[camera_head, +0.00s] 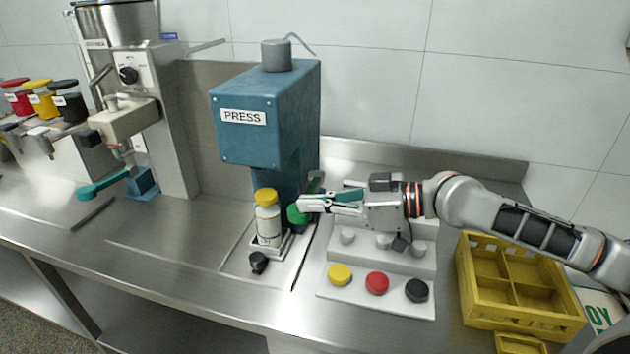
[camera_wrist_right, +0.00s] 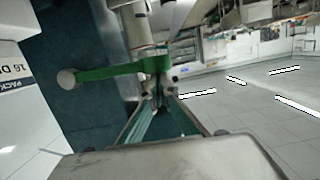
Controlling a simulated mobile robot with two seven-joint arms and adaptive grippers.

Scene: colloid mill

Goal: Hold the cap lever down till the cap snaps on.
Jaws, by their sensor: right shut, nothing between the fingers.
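The blue press (camera_head: 265,100), labelled PRESS, stands in the middle of the bench. A white bottle (camera_head: 268,225) with a yellow cap (camera_head: 267,196) stands upright at its foot; I cannot tell how firmly the cap sits. The green cap lever shows beside the press column, with a green end (camera_head: 297,214) left of my fingertips. It also crosses the right wrist view as a green bar (camera_wrist_right: 110,71) just beyond the fingers. My right gripper (camera_head: 302,203) is shut and empty at the lever; I cannot tell if they touch. It also shows in the wrist view (camera_wrist_right: 162,98). My left gripper is out of view.
A white stepped rack (camera_head: 325,288) holds yellow (camera_head: 340,275), red (camera_head: 377,283) and black (camera_head: 416,290) caps in front of my right arm. A yellow crate (camera_head: 465,275) stands at the right. The mill (camera_head: 130,115) is at the left.

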